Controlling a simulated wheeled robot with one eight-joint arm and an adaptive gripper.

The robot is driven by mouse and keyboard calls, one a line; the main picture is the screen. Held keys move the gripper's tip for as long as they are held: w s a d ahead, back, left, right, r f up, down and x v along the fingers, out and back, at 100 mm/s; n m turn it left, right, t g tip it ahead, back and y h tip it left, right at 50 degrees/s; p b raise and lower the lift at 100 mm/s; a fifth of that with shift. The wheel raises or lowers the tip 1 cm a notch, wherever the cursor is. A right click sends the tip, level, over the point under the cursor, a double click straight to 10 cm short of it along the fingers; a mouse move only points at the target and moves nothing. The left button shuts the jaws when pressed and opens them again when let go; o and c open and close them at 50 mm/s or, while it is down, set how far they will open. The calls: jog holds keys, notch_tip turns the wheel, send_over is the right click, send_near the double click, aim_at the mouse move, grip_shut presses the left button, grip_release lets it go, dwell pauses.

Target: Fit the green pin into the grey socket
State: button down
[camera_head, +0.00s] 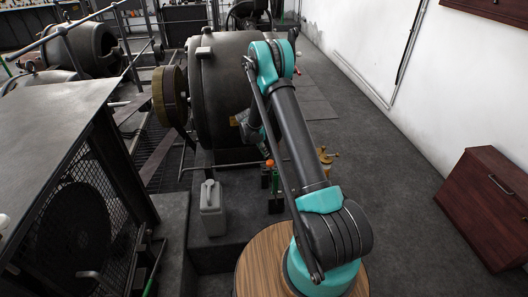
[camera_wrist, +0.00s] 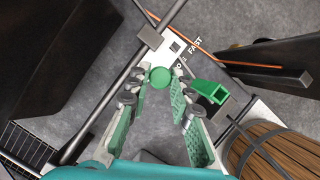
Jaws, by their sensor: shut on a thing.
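In the wrist view my gripper (camera_wrist: 160,84) has its two green-padded fingers closed around a round green pin (camera_wrist: 160,75) at their tips. I see the pin's round end. A grey block (camera_wrist: 149,38) sits just left of that square. I cannot tell which of these is the grey socket, and the pin appears apart from both. A green piece with a square opening (camera_wrist: 211,91) lies right of the fingers. In the head view the fingers and pin are hidden.
A large dark dynamo (camera_head: 225,90) stands behind my arm. A mesh-sided cabinet (camera_head: 75,215) is at left, a wooden cabinet (camera_head: 488,205) at right.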

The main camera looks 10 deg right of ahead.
jog(key=shift+f, duration=0.1)
send_over(266, 168)
jog(key=a, duration=0.1)
jog(key=shift+s+a+f, duration=0.1)
jog(key=shift+f, duration=1.3)
jog(key=shift+s+a+f, duration=0.1)
jog(key=shift+f, duration=1.3)
jog(key=shift+f, duration=1.9)
jog(key=c, duration=1.3)
grip_release()
jog(key=v, duration=1.2)
jog(key=shift+d, duration=0.1)
